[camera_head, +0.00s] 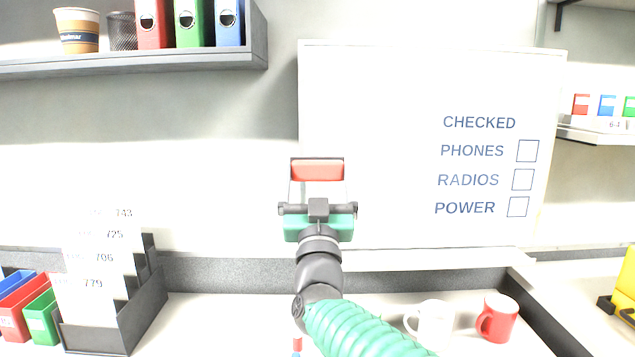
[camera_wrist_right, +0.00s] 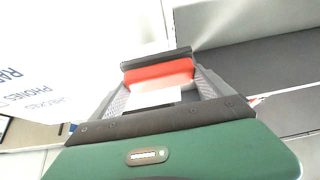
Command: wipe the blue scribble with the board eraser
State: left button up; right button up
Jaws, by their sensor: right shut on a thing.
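The board eraser (camera_head: 317,171), red with a dark edge, is held between the fingers of my right gripper (camera_head: 318,190). It also shows in the right wrist view (camera_wrist_right: 160,74), gripped between the two fingers. The gripper is in front of the lower left edge of the whiteboard (camera_head: 390,110). I cannot tell whether the eraser touches the board. No blue scribble shows; any marks behind the gripper and eraser are hidden. My left gripper is not in view.
Printed blue words and boxes (camera_head: 485,165) fill the board's right side. Below are a white mug (camera_head: 432,318), a red mug (camera_head: 498,318) and a dark file rack (camera_head: 140,300). A shelf (camera_head: 150,63) with a cup and binders hangs upper left.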

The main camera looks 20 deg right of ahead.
jog(key=shift+s+a+f+b, duration=0.1)
jog(key=shift+s+a+b, duration=0.1)
jog(key=shift+s, duration=0.3)
jog(key=shift+s+a+b, duration=0.1)
jog(key=shift+s+b, duration=0.05)
jog(key=shift+s, duration=0.6)
jog(key=shift+s+a, duration=0.1)
jog(key=shift+s+b, duration=0.3)
jog(key=shift+s+a+b, duration=0.15)
jog(key=shift+s+a, duration=0.05)
jog(key=shift+s, duration=0.35)
jog(key=shift+s+a+b, duration=0.15)
jog(key=shift+s, duration=0.35)
